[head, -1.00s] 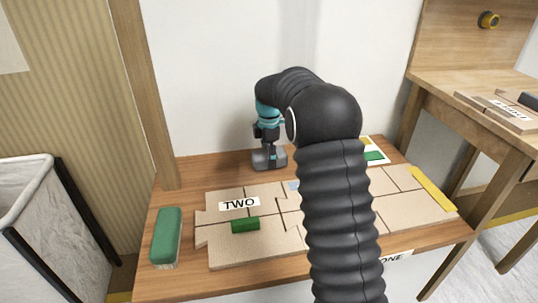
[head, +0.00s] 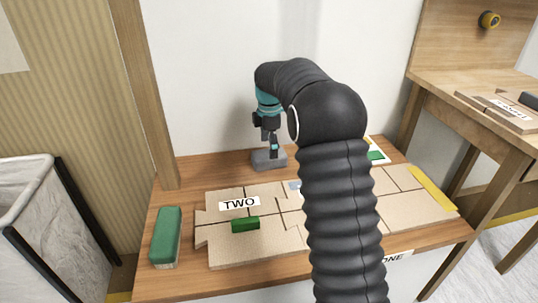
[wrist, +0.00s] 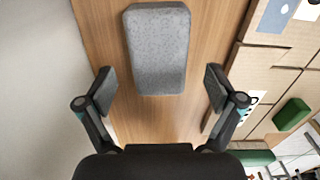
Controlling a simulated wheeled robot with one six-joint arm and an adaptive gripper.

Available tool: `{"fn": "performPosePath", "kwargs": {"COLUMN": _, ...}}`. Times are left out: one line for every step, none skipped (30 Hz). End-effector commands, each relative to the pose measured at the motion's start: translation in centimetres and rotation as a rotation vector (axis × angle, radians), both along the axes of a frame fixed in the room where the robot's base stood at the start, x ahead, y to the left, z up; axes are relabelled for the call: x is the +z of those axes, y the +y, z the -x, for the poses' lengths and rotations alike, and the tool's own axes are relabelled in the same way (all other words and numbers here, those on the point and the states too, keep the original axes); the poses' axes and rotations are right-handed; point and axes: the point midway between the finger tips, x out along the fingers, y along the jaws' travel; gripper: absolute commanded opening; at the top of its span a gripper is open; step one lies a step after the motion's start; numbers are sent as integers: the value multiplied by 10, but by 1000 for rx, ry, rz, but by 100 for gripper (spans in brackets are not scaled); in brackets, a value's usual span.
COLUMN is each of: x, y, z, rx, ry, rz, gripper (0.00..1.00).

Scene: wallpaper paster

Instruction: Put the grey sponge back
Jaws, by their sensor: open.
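The grey sponge (head: 265,160) lies on the wooden tabletop near the white wall, behind the cardboard pieces. In the wrist view the sponge (wrist: 158,50) shows as a speckled rounded block lying flat on bare wood. My gripper (head: 270,146) is just above the sponge, pointing down. In the wrist view my gripper (wrist: 160,85) has its two fingers spread wide, with nothing between the pads. The sponge lies ahead of the fingers there, apart from both.
Cardboard pieces (head: 255,252) with a "TWO" label and a small green block (head: 245,224) cover the table's middle. A bin (head: 30,215) is left of the table. A second wooden table (head: 480,100) is at right.

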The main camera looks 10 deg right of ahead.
Motion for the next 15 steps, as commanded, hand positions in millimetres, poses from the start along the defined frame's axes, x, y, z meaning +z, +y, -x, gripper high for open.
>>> {"fn": "performPosePath", "kwargs": {"x": 14, "y": 0, "z": 0, "rx": 0, "ry": -4, "rz": 0, "gripper": 93}}
{"fn": "performPosePath", "kwargs": {"x": 20, "y": 0, "z": 0, "rx": 0, "ry": -2, "rz": 0, "gripper": 93}}
{"fn": "performPosePath", "kwargs": {"x": 28, "y": 0, "z": 0, "rx": 0, "ry": -3, "rz": 0, "gripper": 93}}
{"fn": "performPosePath", "kwargs": {"x": 35, "y": 0, "z": 0, "rx": 0, "ry": -3, "rz": 0, "gripper": 93}}
{"fn": "performPosePath", "kwargs": {"x": 41, "y": 0, "z": 0, "rx": 0, "ry": -2, "rz": 0, "gripper": 93}}
{"fn": "performPosePath", "kwargs": {"x": 49, "y": 0, "z": 0, "rx": 0, "ry": -3, "rz": 0, "gripper": 93}}
{"fn": "performPosePath", "kwargs": {"x": 55, "y": 0, "z": 0, "rx": 0, "ry": -2, "rz": 0, "gripper": 93}}
{"fn": "performPosePath", "kwargs": {"x": 60, "y": 0, "z": 0, "rx": 0, "ry": -3, "rz": 0, "gripper": 93}}
{"fn": "performPosePath", "kwargs": {"x": 67, "y": 0, "z": 0, "rx": 0, "ry": -2, "rz": 0, "gripper": 93}}
{"fn": "performPosePath", "kwargs": {"x": 71, "y": 0, "z": 0, "rx": 0, "ry": -2, "rz": 0, "gripper": 93}}
{"fn": "performPosePath", "kwargs": {"x": 75, "y": 0, "z": 0, "rx": 0, "ry": -2, "rz": 0, "gripper": 93}}
{"fn": "performPosePath", "kwargs": {"x": 81, "y": 0, "z": 0, "rx": 0, "ry": -1, "rz": 0, "gripper": 93}}
{"fn": "performPosePath", "kwargs": {"x": 84, "y": 0, "z": 0, "rx": 0, "ry": -1, "rz": 0, "gripper": 93}}
{"fn": "performPosePath", "kwargs": {"x": 86, "y": 0, "z": 0, "rx": 0, "ry": -1, "rz": 0, "gripper": 93}}
{"fn": "performPosePath", "kwargs": {"x": 89, "y": 0, "z": 0, "rx": 0, "ry": -1, "rz": 0, "gripper": 93}}
